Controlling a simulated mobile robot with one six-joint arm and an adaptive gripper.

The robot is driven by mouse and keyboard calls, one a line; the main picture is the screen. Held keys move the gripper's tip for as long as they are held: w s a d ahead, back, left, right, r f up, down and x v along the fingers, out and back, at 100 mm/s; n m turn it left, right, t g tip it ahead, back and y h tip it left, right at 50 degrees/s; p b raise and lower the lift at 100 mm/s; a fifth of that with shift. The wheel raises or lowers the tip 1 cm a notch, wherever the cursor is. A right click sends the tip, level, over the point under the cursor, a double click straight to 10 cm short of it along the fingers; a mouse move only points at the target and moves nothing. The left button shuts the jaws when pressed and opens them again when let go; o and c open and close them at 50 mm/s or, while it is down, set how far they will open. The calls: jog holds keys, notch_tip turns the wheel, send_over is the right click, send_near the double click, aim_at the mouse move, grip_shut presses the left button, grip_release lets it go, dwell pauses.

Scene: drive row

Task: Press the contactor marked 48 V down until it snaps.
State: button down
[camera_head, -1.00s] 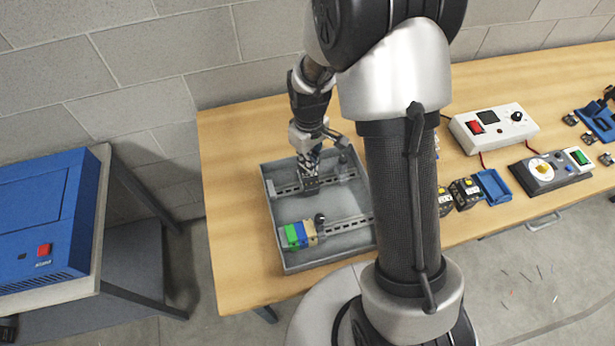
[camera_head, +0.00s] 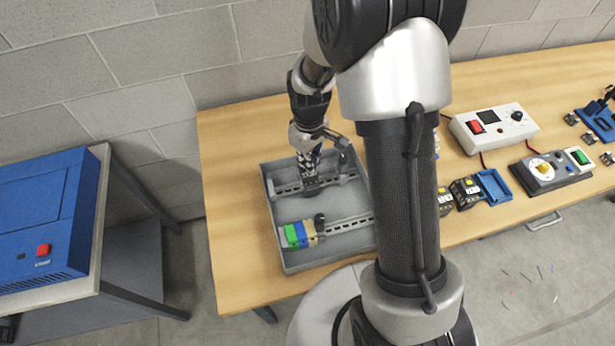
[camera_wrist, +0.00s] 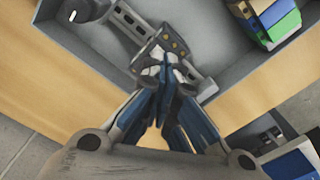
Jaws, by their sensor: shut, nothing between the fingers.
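My gripper (camera_wrist: 165,68) is shut, with its fingertips over a dark block (camera_wrist: 174,40) in the wrist view. I take this block to be the contactor; no 48 V marking can be read. It sits at the upper metal rail (camera_wrist: 135,22) in the grey tray. In the head view my gripper (camera_head: 309,172) points down at the same rail (camera_head: 288,188), and its fingers hide most of the block. The fingertips look touching or very close to the block's top. I cannot tell whether it is fully seated on the rail.
The grey tray (camera_head: 290,266) has raised walls. Green, blue and tan terminal blocks (camera_head: 299,235) sit on the lower rail. To the right are black boxes with yellow labels (camera_head: 465,191), a blue tray (camera_head: 493,186) and a white power unit (camera_head: 494,127). A blue machine (camera_head: 45,215) stands left.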

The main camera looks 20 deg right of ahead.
jog(key=shift+f+b, duration=0.5)
jog(key=shift+f, duration=0.3)
jog(key=shift+f, duration=0.1)
dwell(0.3)
notch_tip(320, 180, up, 8)
jog(key=p, duration=0.5)
jog(key=shift+p, duration=0.4)
dwell(0.3)
